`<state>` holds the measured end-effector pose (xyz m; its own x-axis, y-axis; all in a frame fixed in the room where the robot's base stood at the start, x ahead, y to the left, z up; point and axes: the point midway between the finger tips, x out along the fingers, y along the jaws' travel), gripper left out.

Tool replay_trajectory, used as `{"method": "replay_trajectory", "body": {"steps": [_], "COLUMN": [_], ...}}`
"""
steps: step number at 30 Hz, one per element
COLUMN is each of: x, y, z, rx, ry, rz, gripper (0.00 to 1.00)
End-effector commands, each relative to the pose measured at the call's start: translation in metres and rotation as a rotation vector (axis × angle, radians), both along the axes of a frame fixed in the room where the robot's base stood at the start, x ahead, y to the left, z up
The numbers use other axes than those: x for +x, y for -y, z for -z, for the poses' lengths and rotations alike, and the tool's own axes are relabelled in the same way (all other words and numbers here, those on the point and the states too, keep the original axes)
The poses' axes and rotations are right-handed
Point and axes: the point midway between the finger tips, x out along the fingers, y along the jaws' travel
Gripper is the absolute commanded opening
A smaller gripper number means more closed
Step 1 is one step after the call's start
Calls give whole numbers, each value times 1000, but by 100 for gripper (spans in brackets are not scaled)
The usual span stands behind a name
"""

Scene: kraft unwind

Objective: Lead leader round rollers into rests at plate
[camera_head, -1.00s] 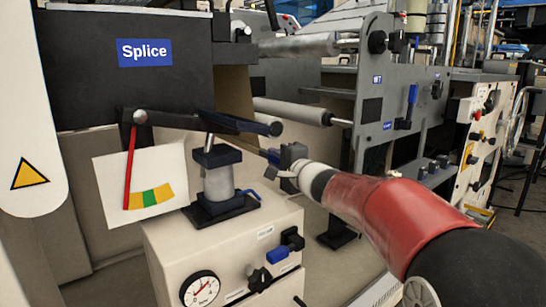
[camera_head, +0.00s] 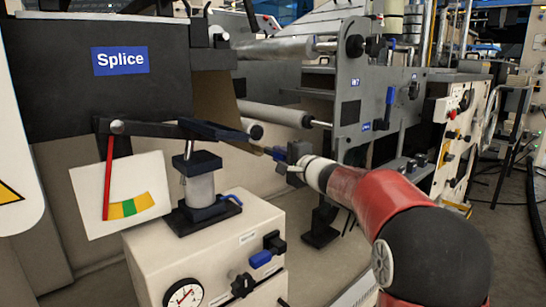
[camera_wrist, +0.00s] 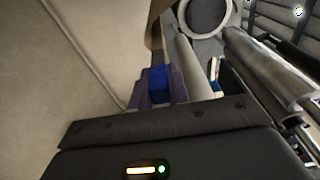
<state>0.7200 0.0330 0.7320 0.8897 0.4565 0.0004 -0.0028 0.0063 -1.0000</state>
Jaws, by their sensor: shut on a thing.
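The brown paper leader (camera_head: 222,93) hangs from beside the black Splice box (camera_head: 50,85). In the wrist view the leader (camera_wrist: 156,38) runs down to the blue finger pads of my gripper (camera_wrist: 158,85). My gripper (camera_head: 270,152) is shut on the leader, just below the pale lower roller (camera_head: 272,114). An upper metallic roller (camera_head: 275,48) lies above. Both rollers reach toward the grey side plate (camera_head: 345,100). A pale roller (camera_wrist: 190,65) also shows beyond the fingers in the wrist view. I cannot make out the rests with certainty.
A dancer arm (camera_head: 165,129) with a dark end (camera_head: 255,131) reaches close to my gripper's left. Below it stand a small cylinder (camera_head: 201,190) and a beige cabinet (camera_head: 205,240) with a gauge (camera_head: 184,293). Blue-handled knobs (camera_head: 389,108) project from the plate.

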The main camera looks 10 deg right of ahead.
Motion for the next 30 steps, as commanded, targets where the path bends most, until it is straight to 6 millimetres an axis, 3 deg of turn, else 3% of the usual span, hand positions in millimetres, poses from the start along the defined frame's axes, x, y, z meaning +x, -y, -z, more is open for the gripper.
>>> {"method": "replay_trajectory", "body": {"steps": [12, 25, 30], "x": [2, 14, 16], "y": [3, 21, 24], "z": [-3, -41, -43], "rx": [0, 0, 0], "ry": [2, 3, 1], "rz": [-1, 0, 0], "gripper": [0, 0, 0]}}
